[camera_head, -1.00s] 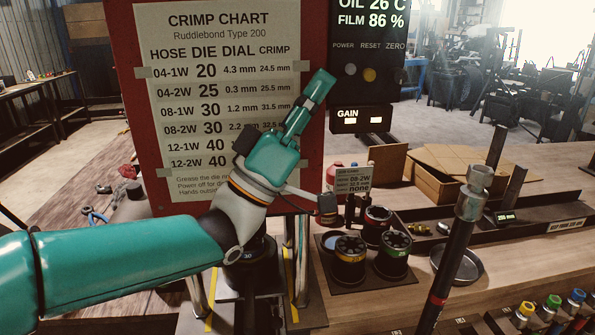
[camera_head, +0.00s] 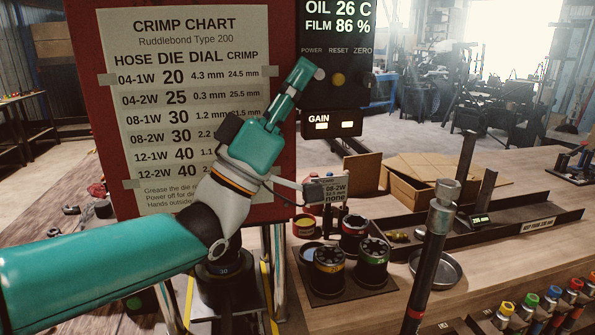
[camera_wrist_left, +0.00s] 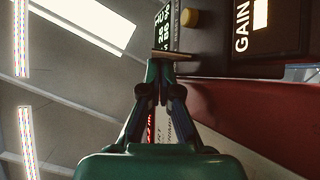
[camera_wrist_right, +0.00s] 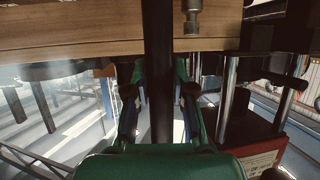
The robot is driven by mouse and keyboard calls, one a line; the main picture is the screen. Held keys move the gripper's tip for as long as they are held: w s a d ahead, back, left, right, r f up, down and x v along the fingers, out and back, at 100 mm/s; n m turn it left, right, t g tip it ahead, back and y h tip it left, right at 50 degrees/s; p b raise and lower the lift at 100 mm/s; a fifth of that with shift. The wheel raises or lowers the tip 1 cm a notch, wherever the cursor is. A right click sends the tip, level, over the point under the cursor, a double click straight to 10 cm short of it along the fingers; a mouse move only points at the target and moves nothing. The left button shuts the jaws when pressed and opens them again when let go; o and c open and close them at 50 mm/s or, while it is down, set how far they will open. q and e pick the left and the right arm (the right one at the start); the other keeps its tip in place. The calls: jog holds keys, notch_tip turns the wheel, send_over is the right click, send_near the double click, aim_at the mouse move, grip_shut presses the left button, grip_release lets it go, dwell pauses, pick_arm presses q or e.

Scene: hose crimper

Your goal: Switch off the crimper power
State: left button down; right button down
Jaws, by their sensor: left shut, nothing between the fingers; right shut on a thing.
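The crimper's dark control panel (camera_head: 347,85) hangs right of the red crimp-chart board. The grey power control (camera_head: 319,74) sits under the POWER label, left of the yellow reset button (camera_head: 338,80). My left gripper (camera_head: 305,66) is shut and empty, its tip at the left edge of the power control; touching or apart is unclear. The left wrist view shows its closed tips (camera_wrist_left: 166,66) just below a bar-like part of the panel, with the yellow button (camera_wrist_left: 190,17) beyond. In the right wrist view, my right gripper (camera_wrist_right: 160,95) is shut on a black hose (camera_wrist_right: 158,45).
The hose, with a metal end fitting (camera_head: 443,203), stands upright at the front right of the head view. Several die pots (camera_head: 373,262) stand on a dark plate below the panel. An open cardboard box (camera_head: 425,188) and a long tray (camera_head: 500,228) lie behind.

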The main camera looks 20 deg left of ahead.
notch_tip(320, 180, down, 4)
jog(key=b, duration=0.2)
jog(key=shift+b, duration=0.3)
pick_arm(q)
jog(key=shift+f+p, duration=0.3)
jog(key=shift+f, duration=0.05)
pick_arm(e)
jog(key=shift+r, duration=0.35)
pick_arm(q)
jog(key=v, duration=1.2)
jog(key=shift+f, duration=0.1)
